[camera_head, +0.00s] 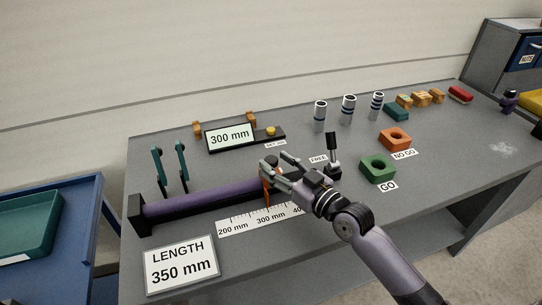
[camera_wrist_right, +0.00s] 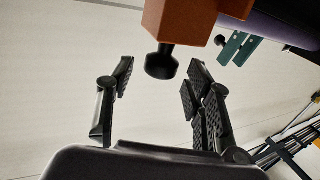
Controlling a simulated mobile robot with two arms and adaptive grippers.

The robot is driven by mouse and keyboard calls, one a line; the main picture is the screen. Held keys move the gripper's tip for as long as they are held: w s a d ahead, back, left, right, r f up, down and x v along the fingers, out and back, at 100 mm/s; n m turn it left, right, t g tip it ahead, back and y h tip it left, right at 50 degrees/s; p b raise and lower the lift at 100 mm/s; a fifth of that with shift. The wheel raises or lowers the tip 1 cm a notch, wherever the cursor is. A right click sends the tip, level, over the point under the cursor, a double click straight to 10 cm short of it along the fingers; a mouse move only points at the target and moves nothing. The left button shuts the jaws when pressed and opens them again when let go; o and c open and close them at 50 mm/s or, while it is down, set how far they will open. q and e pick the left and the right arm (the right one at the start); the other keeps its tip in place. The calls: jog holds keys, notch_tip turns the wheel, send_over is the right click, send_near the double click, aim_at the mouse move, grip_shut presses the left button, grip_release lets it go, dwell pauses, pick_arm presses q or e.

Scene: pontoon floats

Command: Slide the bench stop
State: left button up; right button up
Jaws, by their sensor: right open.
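The bench stop, an orange block (camera_wrist_right: 190,20), hangs at the top of the right wrist view, with a black knob (camera_wrist_right: 162,62) sticking out of it. In the head view a strip of the orange stop (camera_head: 267,194) shows on the purple rail (camera_head: 205,199), near the 300 mm mark of the white scale (camera_head: 262,219). My right gripper (camera_head: 278,166) is at the stop and hides much of it. In the wrist view its open fingers (camera_wrist_right: 158,80) stand on either side of the knob, with gaps to it. My left gripper is not in view.
A display (camera_head: 231,137) reads 300 mm; a card (camera_head: 181,266) reads LENGTH 350 mm. Two teal uprights (camera_head: 182,164) stand behind the rail's left end. A black lever (camera_head: 332,156) by a FREE label and a green GO block (camera_head: 377,168) are right of my gripper.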

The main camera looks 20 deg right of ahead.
jog(key=shift+x, duration=1.4)
grip_shut()
